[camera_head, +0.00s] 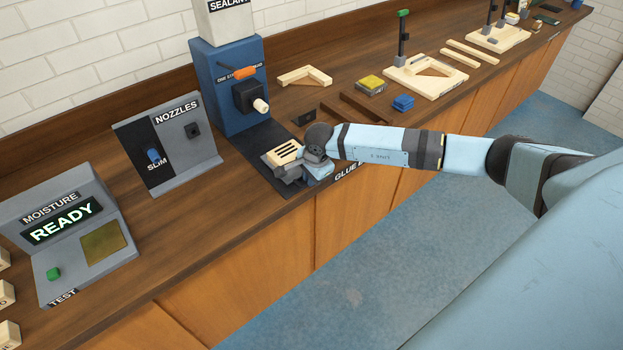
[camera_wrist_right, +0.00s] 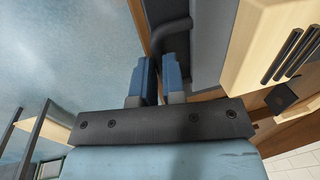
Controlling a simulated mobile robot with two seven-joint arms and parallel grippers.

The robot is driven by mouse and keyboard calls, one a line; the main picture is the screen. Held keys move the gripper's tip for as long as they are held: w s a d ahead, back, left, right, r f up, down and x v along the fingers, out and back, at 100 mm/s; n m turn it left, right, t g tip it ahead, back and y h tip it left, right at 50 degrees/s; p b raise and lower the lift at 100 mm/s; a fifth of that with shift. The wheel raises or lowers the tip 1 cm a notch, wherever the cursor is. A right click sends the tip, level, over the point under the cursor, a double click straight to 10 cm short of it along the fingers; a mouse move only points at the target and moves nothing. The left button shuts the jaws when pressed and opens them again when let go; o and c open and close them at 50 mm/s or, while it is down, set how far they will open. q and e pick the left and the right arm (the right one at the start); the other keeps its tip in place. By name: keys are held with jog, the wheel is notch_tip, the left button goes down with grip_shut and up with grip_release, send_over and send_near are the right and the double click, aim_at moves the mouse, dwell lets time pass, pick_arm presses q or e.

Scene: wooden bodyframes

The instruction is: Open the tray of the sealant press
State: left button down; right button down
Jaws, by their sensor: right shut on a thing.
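The sealant press (camera_head: 225,82) is a blue column with a white block on top and a black nozzle with a pale tip. A dark flat tray (camera_head: 252,141) extends from its foot to the counter's front edge. A pale wooden piece with dark slots (camera_head: 283,151) is on the tray; it also shows in the right wrist view (camera_wrist_right: 262,45). My right gripper (camera_head: 290,174) is at the tray's front end. In the right wrist view its blue fingers (camera_wrist_right: 158,78) are shut on a dark handle (camera_wrist_right: 172,40) beside the grey tray (camera_wrist_right: 210,42). My left gripper is out of view.
The nozzle stand (camera_head: 180,152) and the moisture tester (camera_head: 80,240), reading READY, are at left on the counter. A wooden corner frame (camera_head: 305,76), a yellow-topped block (camera_head: 371,84) and a blue block (camera_head: 403,103) lie to the right. The floor in front is clear.

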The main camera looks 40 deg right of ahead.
jog(key=shift+s, duration=0.2)
jog(key=shift+w, duration=0.15)
jog(key=c, duration=1.5)
grip_release()
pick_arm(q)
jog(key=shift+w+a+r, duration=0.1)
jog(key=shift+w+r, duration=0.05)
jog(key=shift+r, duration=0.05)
